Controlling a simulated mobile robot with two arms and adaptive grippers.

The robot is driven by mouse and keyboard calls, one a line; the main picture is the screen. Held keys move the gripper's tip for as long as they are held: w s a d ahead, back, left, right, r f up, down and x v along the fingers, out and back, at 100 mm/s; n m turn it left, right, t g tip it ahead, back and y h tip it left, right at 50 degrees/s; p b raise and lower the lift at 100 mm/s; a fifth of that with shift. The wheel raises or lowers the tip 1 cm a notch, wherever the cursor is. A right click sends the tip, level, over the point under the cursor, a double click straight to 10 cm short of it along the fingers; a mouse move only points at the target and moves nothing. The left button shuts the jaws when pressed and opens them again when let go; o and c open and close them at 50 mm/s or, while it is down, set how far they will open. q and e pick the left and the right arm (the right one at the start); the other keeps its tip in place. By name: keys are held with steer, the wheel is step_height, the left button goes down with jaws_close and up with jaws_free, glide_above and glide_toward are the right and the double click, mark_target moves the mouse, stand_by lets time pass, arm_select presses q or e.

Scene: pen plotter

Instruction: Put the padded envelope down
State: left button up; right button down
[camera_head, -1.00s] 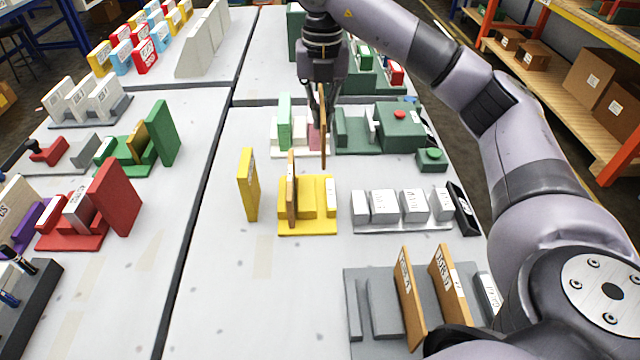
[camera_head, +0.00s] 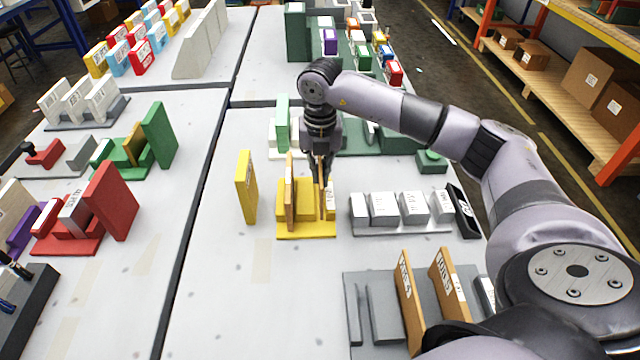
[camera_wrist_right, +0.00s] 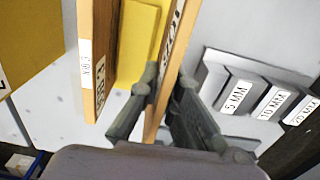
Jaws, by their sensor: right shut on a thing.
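The padded envelope is a thin brown upright slab (camera_head: 321,200), held edge-on between the fingers of my right gripper (camera_head: 325,168). The right wrist view shows the fingers (camera_wrist_right: 160,95) shut on it, with a lettered label (camera_wrist_right: 170,45) on its edge. It stands over the right part of the yellow rack (camera_head: 307,237). Whether its lower edge touches the rack is hidden. A second brown slab (camera_head: 289,205) stands in the rack's left part, apart from the held one; it also shows in the right wrist view (camera_wrist_right: 98,60). My left gripper is not in view.
A yellow panel (camera_head: 246,187) stands left of the rack. A row of labelled grey blocks (camera_head: 384,208) lies close on the right. A grey rack (camera_head: 383,310) with two brown slabs is nearer. Bare table lies in front of the yellow rack.

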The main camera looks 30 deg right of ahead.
steer(key=shift+f, duration=2.25)
steer(key=c, duration=1.8)
jaws_free()
steer(key=shift+r, duration=0.1)
step_height(320, 180, up, 12)
steer(key=shift+r+b, duration=0.15)
steer(key=shift+b, duration=0.35)
